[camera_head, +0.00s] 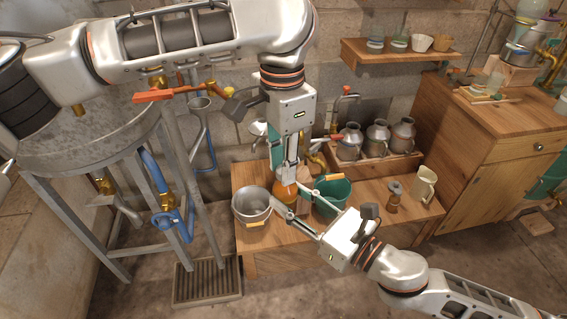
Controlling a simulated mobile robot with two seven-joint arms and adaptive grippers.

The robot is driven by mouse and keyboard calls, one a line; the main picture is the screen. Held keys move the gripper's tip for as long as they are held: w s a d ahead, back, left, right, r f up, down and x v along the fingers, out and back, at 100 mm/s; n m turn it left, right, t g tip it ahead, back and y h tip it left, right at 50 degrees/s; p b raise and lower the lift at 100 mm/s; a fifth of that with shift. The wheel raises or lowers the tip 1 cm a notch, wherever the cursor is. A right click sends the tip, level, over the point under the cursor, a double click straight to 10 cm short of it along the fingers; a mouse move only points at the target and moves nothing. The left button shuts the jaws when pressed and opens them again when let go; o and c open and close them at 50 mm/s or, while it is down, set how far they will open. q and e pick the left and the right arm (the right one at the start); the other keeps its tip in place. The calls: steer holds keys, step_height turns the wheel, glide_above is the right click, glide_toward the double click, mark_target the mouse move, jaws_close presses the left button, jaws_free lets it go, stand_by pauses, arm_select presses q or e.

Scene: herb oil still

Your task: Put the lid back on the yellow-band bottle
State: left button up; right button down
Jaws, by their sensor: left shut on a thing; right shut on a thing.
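The yellow-band bottle, seen as a small orange-yellow body (284,193), is on the low wooden bench between the grey pot and the green bucket. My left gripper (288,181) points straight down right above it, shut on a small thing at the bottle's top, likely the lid. The fingers hide the lid, so I cannot tell if it touches the bottle. My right gripper (299,212) reaches in from the lower right, its fingers shut at the bottle's side. The bottle's lower part is partly hidden.
A grey pot (252,204) stands close left, a green bucket (334,190) close right. A brown-topped container (394,196) and a cream pitcher (424,184) stand further right. Metal cans (377,138) stand behind. A large metal vessel (85,135) on legs is at left.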

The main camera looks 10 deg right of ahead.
arm_select(q)
steer(key=m, duration=0.5)
steer(key=shift+w+m, duration=0.2)
steer(key=shift+m, duration=0.1)
steer(key=m, duration=0.3)
steer(key=shift+w, duration=0.1)
steer(key=m, duration=0.9)
steer(key=shift+w+d+m, duration=0.15)
steer(key=shift+d+m, duration=0.05)
steer(key=shift+m, duration=0.1)
steer(key=m, duration=0.5)
steer(key=shift+d+m, duration=0.15)
steer(key=shift+m, duration=0.15)
steer(key=m, duration=0.5)
steer(key=shift+d+m, duration=0.15)
steer(key=shift+m, duration=0.15)
steer(key=m, duration=0.5)
steer(key=shift+d+f+m, duration=0.1)
steer(key=shift+m, duration=0.3)
steer(key=m, duration=0.5)
steer(key=shift+s+m, duration=0.3)
steer(key=shift+m, duration=0.1)
steer(key=m, duration=0.5)
steer(key=shift+s, duration=0.15)
steer(key=o, duration=0.8)
